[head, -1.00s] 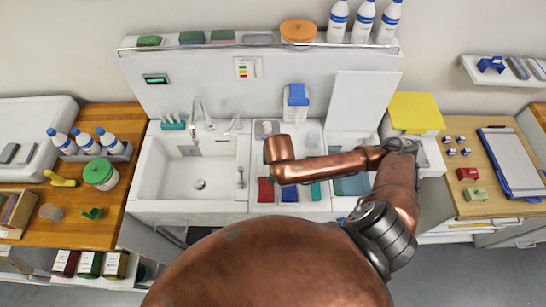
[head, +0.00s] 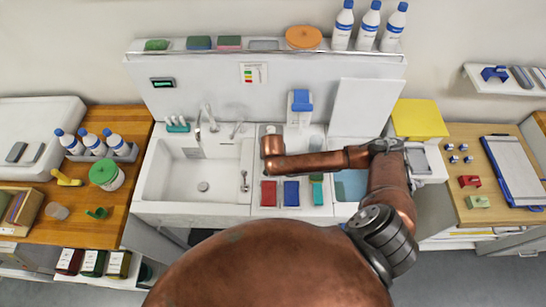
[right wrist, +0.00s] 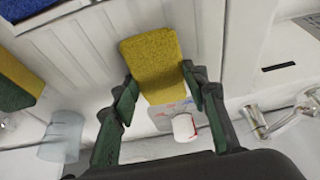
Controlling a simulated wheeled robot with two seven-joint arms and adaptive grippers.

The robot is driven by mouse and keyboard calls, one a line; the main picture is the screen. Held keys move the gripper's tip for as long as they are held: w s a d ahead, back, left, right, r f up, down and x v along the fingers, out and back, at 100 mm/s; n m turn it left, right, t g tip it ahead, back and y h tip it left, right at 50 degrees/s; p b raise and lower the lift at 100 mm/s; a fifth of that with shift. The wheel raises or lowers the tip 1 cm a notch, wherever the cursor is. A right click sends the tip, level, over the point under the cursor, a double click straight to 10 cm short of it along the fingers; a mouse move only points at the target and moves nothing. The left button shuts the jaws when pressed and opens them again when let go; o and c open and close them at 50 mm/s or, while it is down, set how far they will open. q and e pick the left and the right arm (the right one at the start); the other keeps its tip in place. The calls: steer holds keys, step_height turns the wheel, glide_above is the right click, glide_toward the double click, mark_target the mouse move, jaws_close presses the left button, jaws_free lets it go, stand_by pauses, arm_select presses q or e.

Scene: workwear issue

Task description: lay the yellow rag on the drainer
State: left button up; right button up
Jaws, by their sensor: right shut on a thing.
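The yellow rag (right wrist: 152,62) shows in the right wrist view as a thick, rough-textured yellow piece between the green fingers of my right gripper (right wrist: 163,105), which is shut on it. It is over or near a white ribbed surface that looks like the drainer (right wrist: 85,50); I cannot tell whether they touch. In the head view my right arm reaches across the counter just right of the sink, and its copper links hide the gripper and rag. My left gripper is not in view.
Red (head: 269,193), blue (head: 291,193) and green (head: 317,190) pieces lie along the counter's front. A clear cup (right wrist: 60,137) stands near the gripper. The white sink (head: 195,180) and its taps (head: 208,118) are to the left.

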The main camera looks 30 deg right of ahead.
steer(key=shift+f, duration=0.15)
steer(key=o, duration=1.3)
steer(key=shift+c, duration=0.2)
steer(key=v, duration=1.2)
